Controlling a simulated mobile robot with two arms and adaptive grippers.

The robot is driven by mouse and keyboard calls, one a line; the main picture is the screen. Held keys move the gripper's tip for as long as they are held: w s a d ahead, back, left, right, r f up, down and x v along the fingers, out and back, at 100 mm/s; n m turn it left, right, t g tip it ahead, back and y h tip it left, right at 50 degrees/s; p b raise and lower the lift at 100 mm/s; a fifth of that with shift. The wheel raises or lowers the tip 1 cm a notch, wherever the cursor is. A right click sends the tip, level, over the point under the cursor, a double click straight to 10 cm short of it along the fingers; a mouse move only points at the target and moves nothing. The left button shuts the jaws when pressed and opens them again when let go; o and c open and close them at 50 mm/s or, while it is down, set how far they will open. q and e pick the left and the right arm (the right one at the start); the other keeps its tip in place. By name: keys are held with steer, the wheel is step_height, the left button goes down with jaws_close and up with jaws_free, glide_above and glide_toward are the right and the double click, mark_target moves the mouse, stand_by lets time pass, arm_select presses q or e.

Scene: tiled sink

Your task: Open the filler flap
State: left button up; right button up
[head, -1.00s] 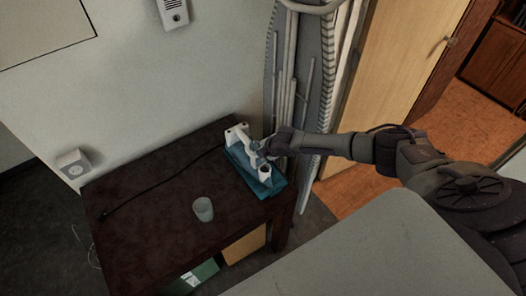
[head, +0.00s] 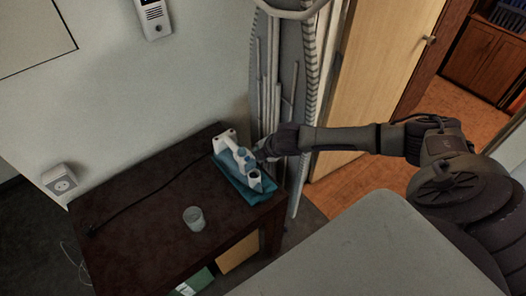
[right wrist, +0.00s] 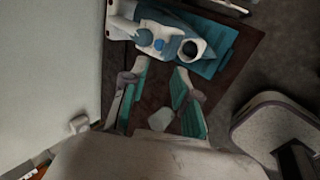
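A white and blue iron (head: 238,157) lies on a teal base (head: 240,186) at the right end of the dark table. In the right wrist view the iron (right wrist: 125,25) is at the top, with blue round parts and a white ring (right wrist: 192,48) with a dark centre. I cannot tell which part is the filler flap. My right gripper (head: 259,154) is at the iron's right side in the head view. In the right wrist view its teal-padded fingers (right wrist: 162,67) stand apart with nothing between the tips, just short of the iron. My left gripper is not in view.
A clear cup (head: 194,218) stands on the table (head: 140,225), left of and nearer than the iron. A dark cord runs left across the tabletop. A folded ironing board (head: 270,85) leans behind the iron. The table's left part is mostly free.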

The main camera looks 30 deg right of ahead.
steer(key=shift+v, duration=1.1)
